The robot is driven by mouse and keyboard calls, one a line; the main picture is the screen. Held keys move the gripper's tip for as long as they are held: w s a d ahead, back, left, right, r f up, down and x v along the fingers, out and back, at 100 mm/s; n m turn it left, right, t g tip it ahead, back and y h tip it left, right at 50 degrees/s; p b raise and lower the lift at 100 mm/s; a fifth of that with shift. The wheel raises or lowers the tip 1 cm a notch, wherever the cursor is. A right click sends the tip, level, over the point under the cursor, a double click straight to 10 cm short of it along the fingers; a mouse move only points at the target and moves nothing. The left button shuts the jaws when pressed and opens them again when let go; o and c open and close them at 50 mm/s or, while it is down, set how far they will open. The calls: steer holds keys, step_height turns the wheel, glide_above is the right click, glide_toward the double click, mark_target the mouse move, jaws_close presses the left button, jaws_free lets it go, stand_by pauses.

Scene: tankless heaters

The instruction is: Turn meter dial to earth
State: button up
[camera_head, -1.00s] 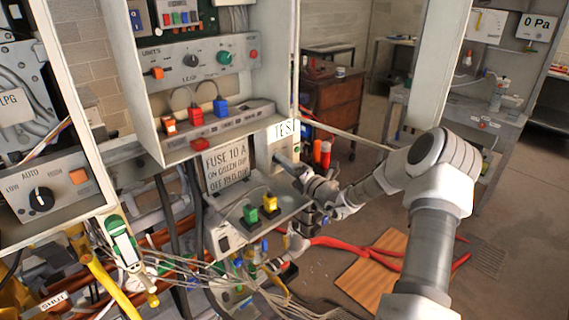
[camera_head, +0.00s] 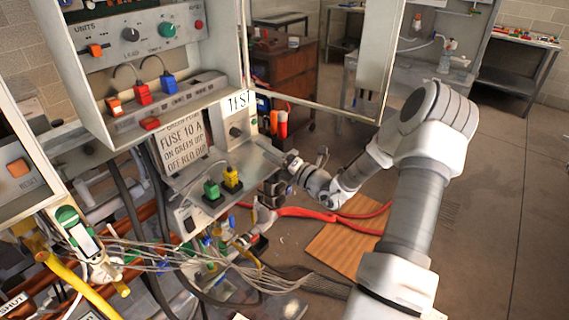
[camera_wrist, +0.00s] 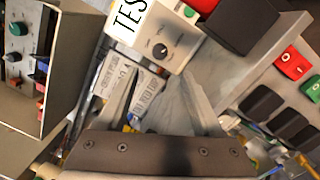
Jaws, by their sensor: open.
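The meter dial (camera_head: 236,131) is a small dark round knob on the pale box marked TEST. It also shows in the wrist view (camera_wrist: 160,51), with small markings around it that are too small to read surely. My gripper (camera_wrist: 162,84) is open, its two pale fingers apart with nothing held between them. In the wrist view the dial lies beyond the fingertips, near the line between them, and apart from them. In the head view the end of my arm (camera_head: 300,168) is to the right of and below the TEST box, and the fingers are hard to make out.
A fuse sign (camera_head: 182,146) stands left of the TEST box. A tray (camera_head: 184,222) below bears green (camera_head: 212,190) and yellow (camera_head: 231,178) plugs. A red switch (camera_wrist: 292,62) and black blocks are right in the wrist view. Loose wires hang below.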

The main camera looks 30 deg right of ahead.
steer(key=v, duration=0.7)
steer(key=shift+w+a, duration=0.1)
